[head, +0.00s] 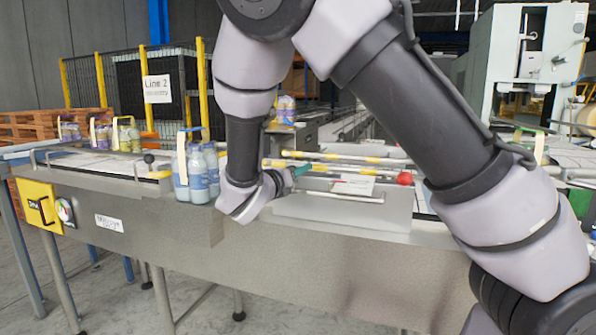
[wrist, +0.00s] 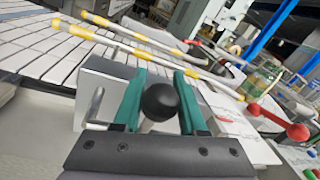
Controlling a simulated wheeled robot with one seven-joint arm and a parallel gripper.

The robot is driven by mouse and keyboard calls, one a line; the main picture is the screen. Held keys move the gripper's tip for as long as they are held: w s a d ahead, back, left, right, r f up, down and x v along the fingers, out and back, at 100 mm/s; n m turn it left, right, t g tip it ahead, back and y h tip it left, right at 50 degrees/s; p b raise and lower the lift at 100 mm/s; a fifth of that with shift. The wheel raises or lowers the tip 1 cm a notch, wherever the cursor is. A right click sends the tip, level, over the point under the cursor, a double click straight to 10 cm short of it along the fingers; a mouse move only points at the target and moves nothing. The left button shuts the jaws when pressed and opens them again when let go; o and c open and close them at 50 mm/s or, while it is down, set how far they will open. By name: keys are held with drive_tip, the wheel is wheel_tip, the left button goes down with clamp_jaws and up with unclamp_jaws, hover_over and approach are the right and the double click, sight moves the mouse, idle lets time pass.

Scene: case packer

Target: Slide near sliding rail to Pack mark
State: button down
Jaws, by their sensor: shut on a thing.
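My gripper (wrist: 160,108) has its two teal fingers on either side of a black ball knob (wrist: 160,102) on a light post, closed on it. The knob stands by a grey metal plate (wrist: 95,75) at the conveyor's near side. In the head view, my gripper (head: 298,170) is at the conveyor's near edge, and my wrist hides the knob. Two yellow-and-silver rails (wrist: 130,46) run beyond the knob; how they join it is hidden. A white card (head: 353,186) lies right of my gripper; its print is unreadable, so I cannot tell the Pack mark.
A red knob (head: 404,178) stands to the right and also shows in the wrist view (wrist: 297,132). Another black knob (head: 149,158) and a yellow control box (head: 39,206) are further left.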

sight(302, 176)
idle(0.4)
drive_tip(key=x, duration=0.3)
drive_tip(key=shift+w+a, duration=0.15)
drive_tip(key=shift+w, duration=0.15)
drive_tip(key=shift+s, duration=0.1)
drive_tip(key=shift+c, duration=2.3)
unclamp_jaws()
drive_tip(key=shift+a, duration=0.1)
drive_tip(key=v, duration=1)
drive_tip(key=shift+s, duration=0.4)
drive_tip(key=shift+a, duration=0.15)
